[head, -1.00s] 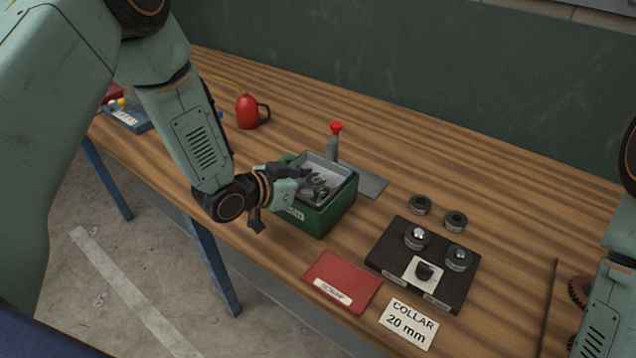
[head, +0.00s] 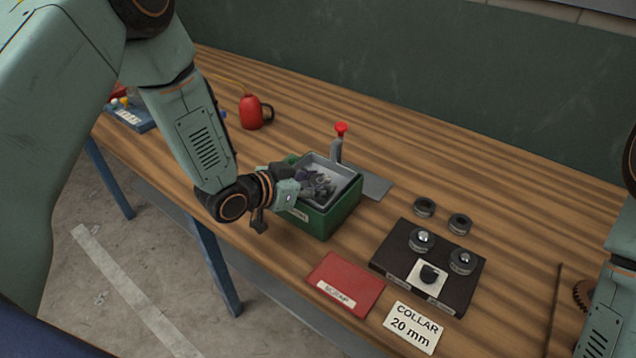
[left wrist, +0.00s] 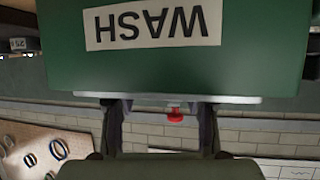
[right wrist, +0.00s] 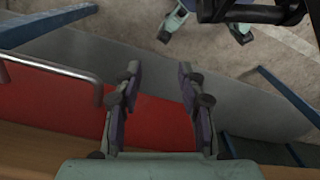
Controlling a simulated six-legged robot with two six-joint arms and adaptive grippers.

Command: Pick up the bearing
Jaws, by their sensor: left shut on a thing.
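My left gripper (head: 302,173) reaches over the near left wall of the green WASH box (head: 322,222), its dark fingers down among grey metal parts in the box's grey tray (head: 349,172). It is shut on what looks like a grey bearing (head: 321,184), partly hidden by the fingers and other parts. In the left wrist view the WASH box (left wrist: 65,70) hides the fingertips (left wrist: 160,102) and what they hold. My right gripper (right wrist: 158,70) is open and empty in the right wrist view.
A red-knobbed lever (head: 340,130) stands behind the box. To the right are a dark fixture block (head: 385,258), loose dark rings (head: 424,207), a red SCRAP mat (head: 345,283) and a COLLAR 20 mm card (head: 412,328). A red oil can (head: 251,112) stands back left.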

